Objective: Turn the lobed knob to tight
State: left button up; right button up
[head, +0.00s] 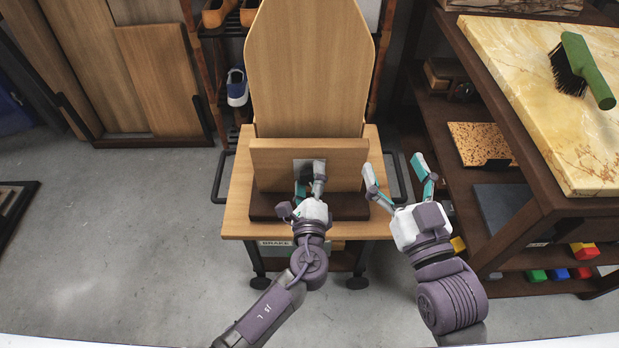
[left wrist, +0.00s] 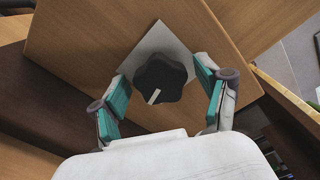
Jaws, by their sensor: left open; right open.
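The black lobed knob (left wrist: 160,78) is in the left wrist view, on a light square plate (left wrist: 152,42) fixed to an upright wooden board (left wrist: 85,50). A white mark on the knob points to its lower left in that view. My left gripper (left wrist: 162,100) is open, with a teal-padded finger on each side of the knob, apparently clear of it. My right gripper (head: 398,172) is open and empty, to the right of the board.
The board stands on a dark base on a wooden cart (head: 238,205) with a tall back panel (head: 308,70). A dark shelf unit at right carries a marble top (head: 575,150) with a green brush (head: 585,70). Grey floor (head: 120,240) is clear at left.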

pick_arm(q)
jog(key=s, duration=1.2)
dwell(0.3)
